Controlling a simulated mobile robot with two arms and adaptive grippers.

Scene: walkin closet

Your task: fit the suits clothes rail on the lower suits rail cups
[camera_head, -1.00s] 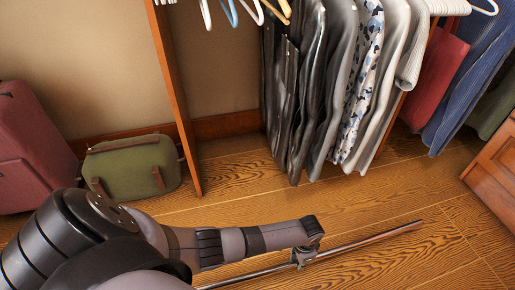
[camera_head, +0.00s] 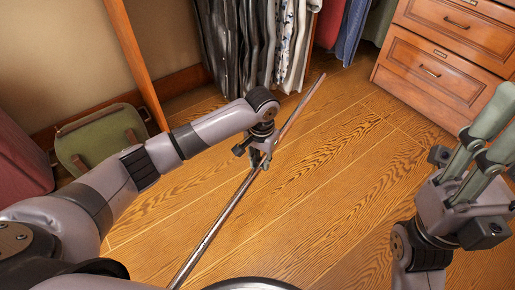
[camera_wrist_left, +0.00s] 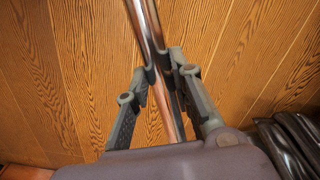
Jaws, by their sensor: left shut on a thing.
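The clothes rail (camera_head: 218,219) is a long, thin metal rod. It runs diagonally above the wood floor, its far end near the hanging clothes and its near end cut off at the bottom. My left gripper (camera_head: 262,160) is shut on the rail partway along. In the left wrist view the rail (camera_wrist_left: 146,30) passes between the fingers of my left gripper (camera_wrist_left: 166,75). My right gripper (camera_head: 505,108) is at the right edge, its fingers apart and empty, away from the rail. I cannot make out the lower suits rail cups in these views.
Dark and patterned clothes (camera_head: 247,45) hang just beyond the rail's far end. A wooden upright panel (camera_head: 137,62) stands at left. A green bag (camera_head: 98,140) and a red suitcase (camera_head: 20,170) sit by the wall. A drawer cabinet (camera_head: 450,45) stands at back right. The middle floor is clear.

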